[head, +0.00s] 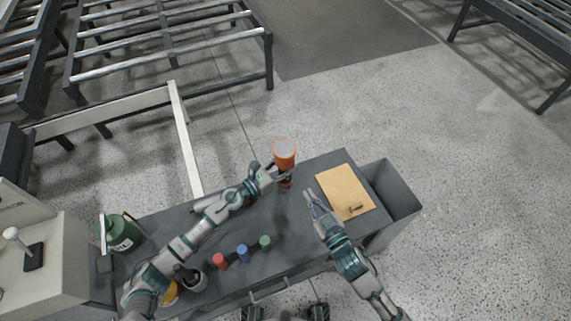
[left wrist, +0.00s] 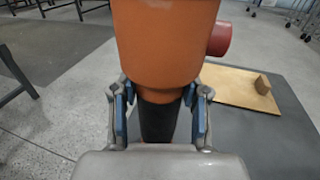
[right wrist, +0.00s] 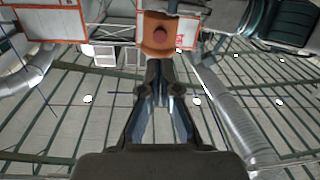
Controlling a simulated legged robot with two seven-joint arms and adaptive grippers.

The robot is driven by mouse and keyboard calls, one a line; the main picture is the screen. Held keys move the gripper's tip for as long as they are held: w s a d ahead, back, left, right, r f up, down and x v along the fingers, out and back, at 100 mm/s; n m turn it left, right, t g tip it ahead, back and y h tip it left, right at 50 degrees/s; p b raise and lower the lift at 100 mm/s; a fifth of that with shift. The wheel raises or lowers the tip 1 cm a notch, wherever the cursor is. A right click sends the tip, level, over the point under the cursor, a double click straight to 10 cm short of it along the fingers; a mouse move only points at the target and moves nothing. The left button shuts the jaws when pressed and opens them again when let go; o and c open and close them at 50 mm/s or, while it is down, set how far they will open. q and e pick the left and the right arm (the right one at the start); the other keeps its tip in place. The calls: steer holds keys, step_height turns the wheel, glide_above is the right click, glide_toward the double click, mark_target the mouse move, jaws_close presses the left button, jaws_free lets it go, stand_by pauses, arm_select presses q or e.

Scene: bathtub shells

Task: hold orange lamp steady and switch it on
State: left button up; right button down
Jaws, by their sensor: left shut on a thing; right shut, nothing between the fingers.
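The orange lamp (head: 284,152) stands upright near the far edge of the dark grey table. My left gripper (head: 284,174) is shut on its dark lower handle, which shows between the blue-padded fingers in the left wrist view (left wrist: 158,115). A red round knob (left wrist: 220,38) sticks out to the right of the orange body there. The right wrist view shows the lamp's orange side (right wrist: 180,38) with a dark red round part (right wrist: 160,34) on it. My right gripper (head: 310,196) is shut and empty, right of the lamp and apart from it, its fingertips directed toward it.
A tan board (head: 344,190) with a small brown piece lies right of my right gripper. Red (head: 219,261), blue (head: 242,252) and green (head: 265,242) items stand near the front edge. A green canister (head: 122,234) is at the left. A grey bin (head: 400,190) adjoins the right end.

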mark_target(290, 165)
stand_by(0.5)
steer(key=s+a+r+n+t+y, duration=0.1)
steer(key=s+a+r+t+y, duration=0.15)
steer(key=a+y, duration=0.35)
steer(key=w+d+f+m+t+h, duration=0.25)
steer(key=d+m+t+h, duration=0.3)
steer(key=m+h, duration=1.05)
steer(key=w+a+n+h, duration=0.2)
steer(key=w+a+n, duration=0.1)
steer(key=w, duration=0.4)
steer(key=shift+a+f+g, duration=0.15)
steer(key=shift+a+g, duration=0.15)
steer(key=shift+a, duration=0.1)
